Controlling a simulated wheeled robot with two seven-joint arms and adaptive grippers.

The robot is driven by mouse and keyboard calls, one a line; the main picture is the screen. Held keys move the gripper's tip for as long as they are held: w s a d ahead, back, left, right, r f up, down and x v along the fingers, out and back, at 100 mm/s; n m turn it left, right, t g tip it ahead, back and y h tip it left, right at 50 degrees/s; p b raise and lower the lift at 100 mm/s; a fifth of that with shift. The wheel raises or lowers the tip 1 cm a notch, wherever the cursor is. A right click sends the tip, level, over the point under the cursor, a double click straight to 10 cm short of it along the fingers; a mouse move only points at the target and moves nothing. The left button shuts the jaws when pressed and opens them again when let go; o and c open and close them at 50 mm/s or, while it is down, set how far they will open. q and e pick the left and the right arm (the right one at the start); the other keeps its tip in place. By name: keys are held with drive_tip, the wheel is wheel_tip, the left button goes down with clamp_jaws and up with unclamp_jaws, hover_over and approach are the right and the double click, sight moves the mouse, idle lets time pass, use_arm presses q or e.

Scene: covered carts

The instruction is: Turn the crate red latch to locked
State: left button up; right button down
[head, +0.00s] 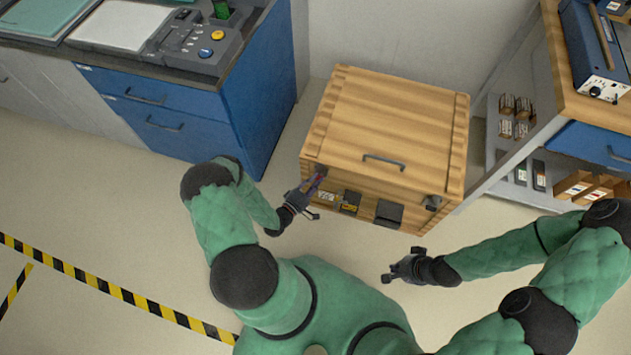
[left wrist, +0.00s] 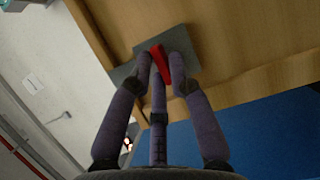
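The wooden crate (head: 388,115) stands on the floor with its lid down. Its red latch (left wrist: 159,60) sits on a dark plate (left wrist: 190,45) on the wood in the left wrist view. In the head view the latch is mostly hidden by my left gripper (head: 312,184), at the crate's front left corner. In the left wrist view the fingers of my left gripper (left wrist: 160,72) close in on both sides of the red latch and appear to touch it. My right gripper (head: 390,274) is apart from the crate, in front of it to the right; its finger opening is unclear.
A dark handle (head: 384,162) lies on the crate lid. Dark fittings (head: 389,213) and labels are on its front. A blue cabinet (head: 180,120) stands left of the crate, a shelf bench (head: 555,60) right. Floor is clear in front, with striped tape (head: 95,284) at left.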

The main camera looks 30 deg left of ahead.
use_arm(q)
clamp_jaws()
drive_tip(key=shift+m, duration=0.3)
drive_tip(key=shift+w+d+r+m+g+y+p, duration=0.15)
drive_tip(key=shift+m+g+y+p, duration=0.7)
drive_tip(key=shift+m, duration=1.2)
drive_tip(key=shift+s+d+f+m+g+y+p, duration=0.1)
drive_tip(key=shift+d+m+g+y+p, duration=0.2)
drive_tip(key=shift+m+g+y+p, duration=1.2)
drive_tip(key=shift+w+d+r+m+t+y+p, duration=0.15)
drive_tip(key=shift+m+y+p, duration=0.3)
drive_tip(key=shift+m, duration=2.2)
drive_tip(key=shift+s, duration=0.15)
drive_tip(key=o, duration=0.8)
unclamp_jaws()
drive_tip(key=shift+c, duration=0.2)
